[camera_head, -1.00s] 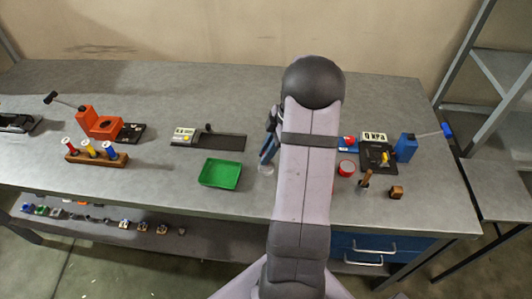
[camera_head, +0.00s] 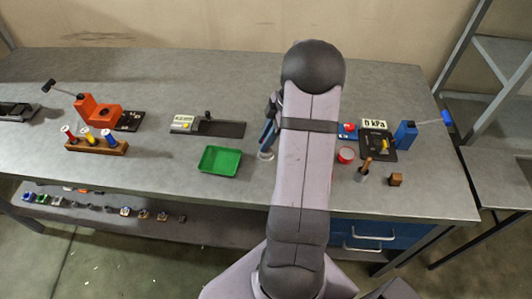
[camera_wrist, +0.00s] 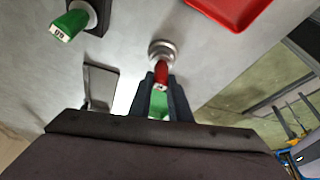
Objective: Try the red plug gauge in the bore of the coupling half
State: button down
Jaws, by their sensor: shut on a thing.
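My gripper (camera_wrist: 160,100) is shut on the red plug gauge (camera_wrist: 162,72), seen between the fingers in the wrist view. A green patch shows between the fingers behind its pale marked end. The far end of the gauge is at a round, stepped metal piece, which looks like the coupling half (camera_wrist: 162,50). I cannot tell whether the gauge is inside its bore or only against it. In the head view my arm hides most of the gripper (camera_head: 268,135); a pale round piece (camera_head: 265,155) stands just below it, right of the green tray (camera_head: 220,174).
A wooden rack (camera_head: 97,146) holds red, yellow and blue pieces at the left. A red round container (camera_head: 345,155), a kPa gauge (camera_head: 374,125) and a small wooden block (camera_head: 396,180) are right of my arm. In the wrist view, a red tray (camera_wrist: 228,12) and green-capped piece (camera_wrist: 68,25) are near.

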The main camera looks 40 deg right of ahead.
jog(key=shift+r, duration=0.3)
jog(key=shift+r+p, duration=0.3)
jog(key=shift+r, duration=0.05)
jog(key=shift+r+p, duration=1)
jog(key=shift+r, duration=0.8)
